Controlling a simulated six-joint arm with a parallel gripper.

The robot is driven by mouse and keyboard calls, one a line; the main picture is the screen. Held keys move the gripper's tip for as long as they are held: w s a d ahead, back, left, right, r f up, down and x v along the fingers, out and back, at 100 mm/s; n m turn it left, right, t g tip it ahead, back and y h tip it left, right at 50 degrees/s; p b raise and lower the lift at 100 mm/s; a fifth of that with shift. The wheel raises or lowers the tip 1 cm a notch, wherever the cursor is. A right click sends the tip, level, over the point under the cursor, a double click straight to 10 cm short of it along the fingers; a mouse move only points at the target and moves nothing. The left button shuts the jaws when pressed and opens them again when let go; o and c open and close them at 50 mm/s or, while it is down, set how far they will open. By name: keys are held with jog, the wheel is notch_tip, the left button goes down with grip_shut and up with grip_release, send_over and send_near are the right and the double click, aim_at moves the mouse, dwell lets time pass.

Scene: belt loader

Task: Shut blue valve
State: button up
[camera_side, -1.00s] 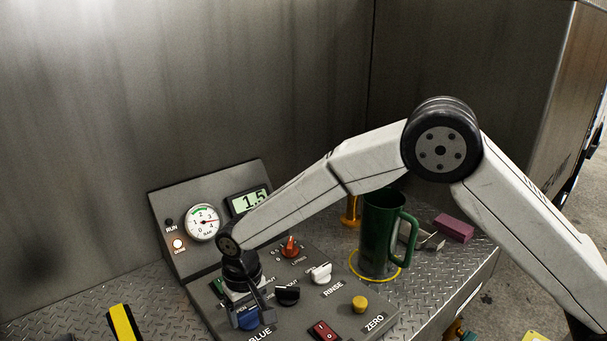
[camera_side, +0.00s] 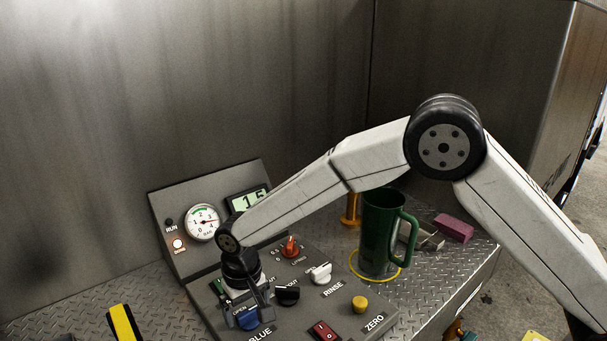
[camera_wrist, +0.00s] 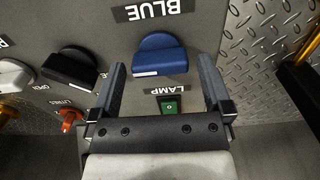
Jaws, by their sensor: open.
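The blue valve (camera_side: 247,318) is a rounded blue knob on the sloped control panel, by the BLUE label. In the wrist view the blue valve (camera_wrist: 160,56) sits just ahead of and between the finger ends, with a white mark along its lower edge. My gripper (camera_side: 248,312) is open over it, one finger on each side in the wrist view (camera_wrist: 162,72). No contact between fingers and knob shows. In the side view the fingers partly hide the knob.
A black knob (camera_side: 287,295), white knob (camera_side: 320,273), orange-red knob (camera_side: 290,247), yellow button (camera_side: 359,304) and red switch (camera_side: 324,331) share the panel. A green switch (camera_wrist: 169,105) lies between my fingers. A green mug (camera_side: 378,240) stands right of the panel.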

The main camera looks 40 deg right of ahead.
aim_at(248, 311)
jog(key=shift+r, duration=3.65)
jog(key=s+d+f+t, duration=0.1)
jog(key=s+d, duration=0.8)
jog(key=d, duration=0.3)
jog(key=s+d+f+t, duration=0.1)
jog(key=s+d, duration=0.8)
jog(key=d, duration=0.3)
jog(key=shift+t, duration=0.3)
jog(key=shift+w, duration=0.1)
